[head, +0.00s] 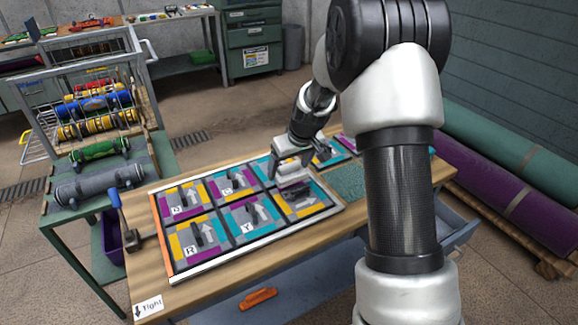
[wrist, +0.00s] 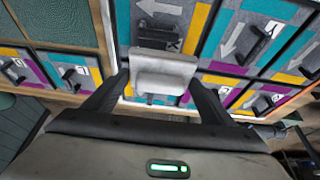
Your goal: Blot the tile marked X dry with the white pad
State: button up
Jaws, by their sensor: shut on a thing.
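My gripper (head: 290,163) is shut on the white pad (head: 293,179), above the right part of the tile frame. In the wrist view the white pad (wrist: 163,70) sits between the two dark fingers. Behind it is a grey, teal and yellow tile (wrist: 195,38) with a white arrow and a dark handle. In the head view this seems to be the front right tile (head: 312,205). I cannot tell whether the pad touches it.
The framed tiles lie on a wooden bench (head: 152,272); neighbours include tiles marked R (head: 190,250) and Y (head: 247,229). Upright dark handles stand on them. A blue-handled clamp (head: 117,205) grips the left edge. More tiles (head: 328,154) and a teal mat (head: 350,182) lie right of the frame.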

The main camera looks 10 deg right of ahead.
jog(key=shift+f+b, duration=1.15)
jog(key=shift+f, duration=0.75)
jog(key=shift+f, duration=0.75)
jog(key=shift+c, duration=0.5)
jog(key=shift+w+d, duration=0.2)
jog(key=shift+d, duration=0.45)
jog(key=shift+w+d, duration=0.15)
jog(key=shift+d, duration=0.45)
jog(key=shift+s+a, duration=0.25)
jog(key=shift+a, duration=0.45)
jog(key=shift+s+a, duration=0.2)
jog(key=shift+a, duration=0.45)
jog(key=shift+w+r, duration=0.15)
jog(key=shift+r, duration=0.85)
jog(key=shift+d+r+p, duration=0.1)
jog(key=shift+r+p, duration=1.4)
jog(key=shift+r, duration=0.65)
